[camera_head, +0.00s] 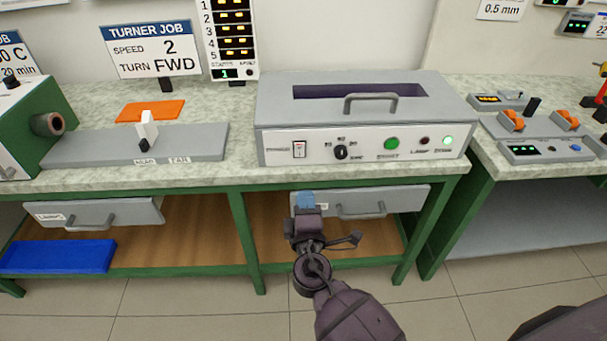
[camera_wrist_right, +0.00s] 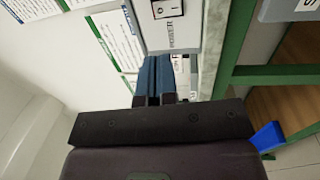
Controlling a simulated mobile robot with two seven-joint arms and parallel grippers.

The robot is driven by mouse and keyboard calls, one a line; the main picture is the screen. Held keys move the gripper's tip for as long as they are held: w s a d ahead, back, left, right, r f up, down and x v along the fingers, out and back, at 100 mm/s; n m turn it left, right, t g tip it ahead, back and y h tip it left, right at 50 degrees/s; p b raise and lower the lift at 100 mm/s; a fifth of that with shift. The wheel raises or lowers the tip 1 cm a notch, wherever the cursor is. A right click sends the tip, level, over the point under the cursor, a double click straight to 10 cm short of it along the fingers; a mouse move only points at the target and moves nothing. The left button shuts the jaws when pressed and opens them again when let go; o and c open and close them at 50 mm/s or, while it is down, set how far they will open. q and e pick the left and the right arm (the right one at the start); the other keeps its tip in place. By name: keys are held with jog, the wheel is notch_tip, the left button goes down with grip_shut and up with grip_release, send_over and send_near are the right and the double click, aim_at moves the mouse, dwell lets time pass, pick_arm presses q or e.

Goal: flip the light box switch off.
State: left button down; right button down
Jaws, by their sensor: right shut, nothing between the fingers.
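The grey box (camera_head: 364,108) on the green-framed bench has a handle and a dark slot on top. Its white front panel bears a rocker switch (camera_head: 299,149) at the left end, with red on it; the wrist view shows the switch (camera_wrist_right: 167,9) beside the word POWER. I cannot tell which way it is set. A round light at the panel's right end glows pale green. My right gripper (camera_head: 305,200) is shut and empty, in front of the bench edge and below the switch, apart from it. Its blue fingers (camera_wrist_right: 153,76) point toward the panel. My left gripper is out of view.
A drawer (camera_head: 362,202) with a handle lies under the bench top, just behind my right gripper. A grey fixture (camera_head: 190,143) and a green machine (camera_head: 25,125) stand left of the box. A second bench (camera_head: 487,150) with consoles is at right. The floor in front is clear.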

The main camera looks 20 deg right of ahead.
aim_at(301, 148)
jog(key=x, duration=1.2)
jog(key=shift+p, duration=0.4)
jog(key=shift+x, duration=0.75)
jog(key=shift+w, duration=0.1)
